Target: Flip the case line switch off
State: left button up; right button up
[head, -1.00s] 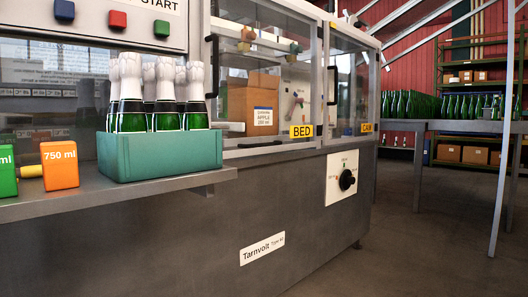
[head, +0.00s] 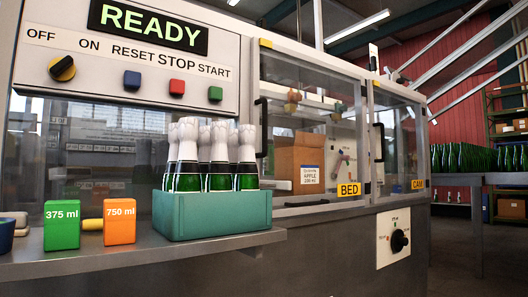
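A black rotary knob with a yellow mark (head: 62,68) sits below the OFF and ON labels on the upper control panel (head: 180,35). Its yellow mark looks slanted; I cannot tell for sure which label it points to. A second black rotary knob (head: 399,241) is on a white plate (head: 384,252) on the machine's lower front at right. The small labels around it are too small to read. I see no label naming a case line switch. Neither of my grippers is in view.
A green display (head: 150,24) reads READY above blue, red and green buttons. A teal crate (head: 215,216) of foil-topped bottles stands on the metal shelf (head: 150,257), beside orange 750 ml (head: 120,221) and green 375 ml (head: 61,224) blocks.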

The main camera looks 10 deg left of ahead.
aim_at(60, 68)
jog(key=u, duration=1.4)
